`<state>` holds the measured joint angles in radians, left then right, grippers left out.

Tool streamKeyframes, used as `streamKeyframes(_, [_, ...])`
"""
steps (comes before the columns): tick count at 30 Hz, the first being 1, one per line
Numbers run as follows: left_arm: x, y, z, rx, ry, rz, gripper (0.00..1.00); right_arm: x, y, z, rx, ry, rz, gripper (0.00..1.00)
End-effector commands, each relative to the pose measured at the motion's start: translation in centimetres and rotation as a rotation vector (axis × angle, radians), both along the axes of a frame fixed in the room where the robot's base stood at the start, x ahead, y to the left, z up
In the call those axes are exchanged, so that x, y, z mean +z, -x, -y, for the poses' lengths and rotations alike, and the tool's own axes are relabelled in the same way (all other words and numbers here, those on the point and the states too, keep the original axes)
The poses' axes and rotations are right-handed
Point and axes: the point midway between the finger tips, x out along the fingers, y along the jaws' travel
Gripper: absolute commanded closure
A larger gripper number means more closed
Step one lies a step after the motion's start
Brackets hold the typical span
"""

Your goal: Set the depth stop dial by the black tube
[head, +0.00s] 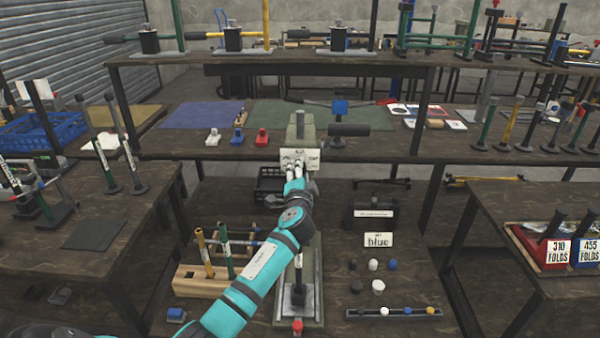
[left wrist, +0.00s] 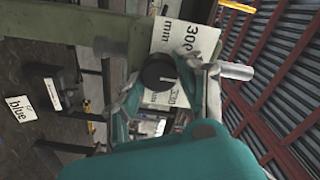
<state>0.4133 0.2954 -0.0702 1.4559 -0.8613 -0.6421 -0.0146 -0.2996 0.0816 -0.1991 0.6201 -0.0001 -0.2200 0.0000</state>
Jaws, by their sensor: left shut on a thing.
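The depth stop dial (left wrist: 158,72) is a round black knob with a white pointer line, on the green press (left wrist: 115,35). White plates reading about 300 mm and 330 mm sit beside it. My left gripper (left wrist: 165,90) is shut on the dial, a finger on either side; in the head view the left gripper (head: 294,165) is at the label plate of the press column (head: 300,130) and hides the dial there. My right gripper is out of view.
A wooden block (head: 200,282) with upright yellow and green tubes stands left of the press. A card reading blue (head: 378,240) stands to the right, near small knobs and a strip of coloured pegs (head: 393,312). The shelf bench (head: 385,147) lies behind.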

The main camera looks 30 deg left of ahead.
Motion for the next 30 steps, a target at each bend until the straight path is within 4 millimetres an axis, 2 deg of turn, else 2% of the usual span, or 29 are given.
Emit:
streamKeyframes(5, [-0.1,0.0,0.1,-0.001,0.001,-0.002,0.94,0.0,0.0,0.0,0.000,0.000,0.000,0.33])
streamKeyframes(6, [-0.1,0.0,0.1,-0.001,0.002,-0.001,0.57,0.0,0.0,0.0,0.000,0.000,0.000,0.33])
streamKeyframes(10, [-0.1,0.0,0.1,-0.001,0.002,-0.001,0.40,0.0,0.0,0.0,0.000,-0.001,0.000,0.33])
streamKeyframes(20, [-0.1,0.2,0.2,-0.001,0.002,0.001,0.39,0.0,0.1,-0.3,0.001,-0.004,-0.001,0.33])
streamKeyframes(23, [-0.1,1.1,0.7,-0.001,0.002,0.001,0.39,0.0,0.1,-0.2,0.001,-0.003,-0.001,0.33])
streamKeyframes(30, [-0.2,5.4,3.4,-0.003,0.004,-0.001,0.39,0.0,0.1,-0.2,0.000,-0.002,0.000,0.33])
